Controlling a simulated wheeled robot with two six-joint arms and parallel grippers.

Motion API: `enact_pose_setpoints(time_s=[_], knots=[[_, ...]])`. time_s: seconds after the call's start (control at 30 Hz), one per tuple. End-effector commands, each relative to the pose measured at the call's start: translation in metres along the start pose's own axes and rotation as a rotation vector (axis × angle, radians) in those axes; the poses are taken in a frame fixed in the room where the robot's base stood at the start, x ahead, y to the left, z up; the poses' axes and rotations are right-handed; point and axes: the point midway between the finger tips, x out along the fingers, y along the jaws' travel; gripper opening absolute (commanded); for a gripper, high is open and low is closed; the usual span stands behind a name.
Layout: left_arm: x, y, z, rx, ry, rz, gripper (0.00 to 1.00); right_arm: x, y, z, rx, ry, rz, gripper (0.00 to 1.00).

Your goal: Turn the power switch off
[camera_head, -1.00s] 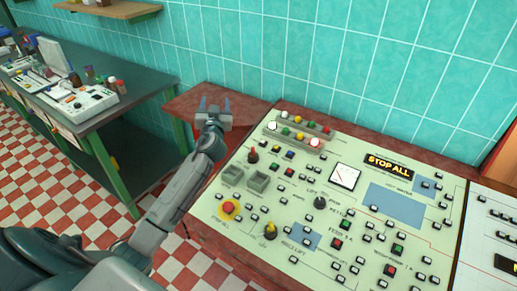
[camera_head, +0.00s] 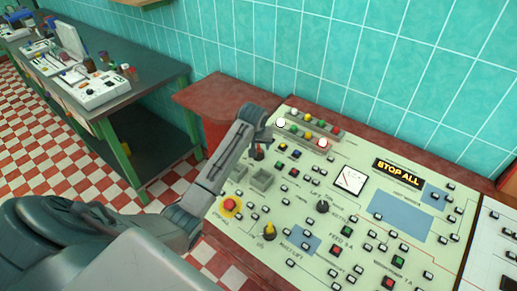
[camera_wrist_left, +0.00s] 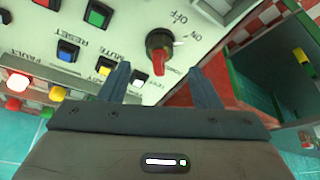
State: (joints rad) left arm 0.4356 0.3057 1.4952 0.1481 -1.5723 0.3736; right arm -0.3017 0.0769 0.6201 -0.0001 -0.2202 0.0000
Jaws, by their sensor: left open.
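The power switch (camera_wrist_left: 159,50) is a dark rotary knob with a red grip, on the pale control panel, with ON and OFF lettering beside it. In the left wrist view its red end points toward the gripper, and a small white mark shows on the side by ON. In the head view the switch (camera_head: 259,154) is partly hidden by my arm. My left gripper (camera_wrist_left: 158,72) is open and empty, with its two fingers on either side of the knob's line and seemingly short of it. In the head view the gripper (camera_head: 262,138) is over the panel's upper left corner.
Several coloured buttons (camera_wrist_left: 98,14) sit close beside the switch. A yellow and red stop button (camera_head: 230,206) and a black knob with a yellow top (camera_head: 268,231) lie nearer. A red ledge (camera_head: 225,95) and a cluttered green bench (camera_head: 140,95) stand to the left.

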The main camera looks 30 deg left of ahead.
Motion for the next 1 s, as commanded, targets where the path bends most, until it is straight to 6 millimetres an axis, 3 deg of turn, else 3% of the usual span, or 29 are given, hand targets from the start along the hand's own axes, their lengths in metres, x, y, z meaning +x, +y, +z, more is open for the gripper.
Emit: enact_pose_setpoints(time_s=[0.2,0.4,0.8,1.0], knots=[[0.037,-0.001,0.0,-0.002,-0.002,-0.002,0.58,-0.014,0.001,-0.001,0.0,-0.001,0.0,0.36],[0.059,0.0,-0.001,-0.002,0.002,-0.001,0.58,-0.018,0.004,-0.002,-0.001,0.0,0.002,0.36],[0.066,0.0,0.0,-0.001,0.003,-0.001,0.58,-0.018,0.005,-0.003,-0.002,0.001,0.004,0.36],[0.066,0.0,0.0,-0.001,0.003,-0.001,0.18,-0.018,0.005,-0.004,-0.002,0.002,0.004,0.36]])
